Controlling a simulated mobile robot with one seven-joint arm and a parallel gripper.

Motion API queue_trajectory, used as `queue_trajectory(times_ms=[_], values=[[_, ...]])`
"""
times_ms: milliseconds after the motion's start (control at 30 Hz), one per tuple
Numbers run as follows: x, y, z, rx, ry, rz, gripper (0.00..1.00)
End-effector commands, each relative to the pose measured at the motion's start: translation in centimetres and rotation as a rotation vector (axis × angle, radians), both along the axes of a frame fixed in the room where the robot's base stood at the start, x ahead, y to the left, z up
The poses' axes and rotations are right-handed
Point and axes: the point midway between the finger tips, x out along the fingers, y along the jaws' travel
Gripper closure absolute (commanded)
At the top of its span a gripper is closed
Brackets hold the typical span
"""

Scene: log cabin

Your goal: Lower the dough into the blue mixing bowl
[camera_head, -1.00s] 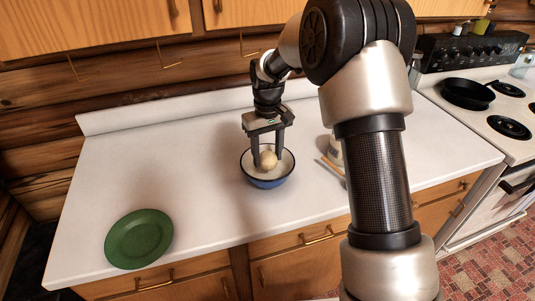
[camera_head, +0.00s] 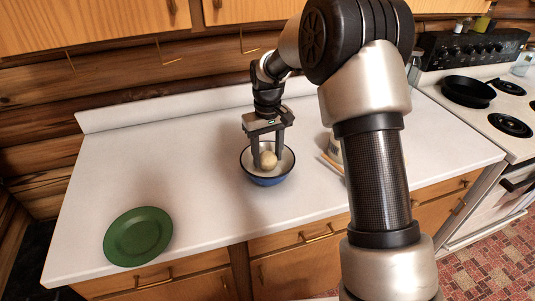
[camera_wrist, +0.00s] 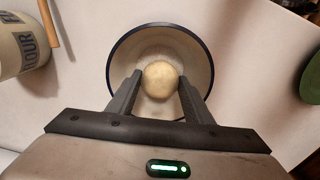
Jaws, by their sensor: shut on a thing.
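The dough (camera_head: 268,160) is a pale, round ball. My gripper (camera_head: 267,162) is shut on it, one finger on each side. The blue mixing bowl (camera_head: 266,181) stands upright on the white counter, blue outside and pale inside with a dark rim. In the wrist view the dough (camera_wrist: 160,80) lies between the fingertips, inside the outline of the bowl (camera_wrist: 121,52). The fingers reach down into the bowl's opening. Whether the dough touches the bowl's bottom I cannot tell.
A green plate (camera_head: 138,236) lies at the counter's front left. A flour canister (camera_wrist: 22,45) and a wooden stick (camera_wrist: 48,22) are beside the bowl, partly behind my arm in the head view. A stove with a black pan (camera_head: 467,91) is at the right. The counter's left middle is clear.

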Motion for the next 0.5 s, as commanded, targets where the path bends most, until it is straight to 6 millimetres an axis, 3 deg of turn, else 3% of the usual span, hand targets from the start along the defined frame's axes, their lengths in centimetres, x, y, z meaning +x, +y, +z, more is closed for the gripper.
queue_trajectory(times_ms=[500], values=[[0.02, 0.01, -0.82, 0.0, -0.001, 0.0, 0.79]])
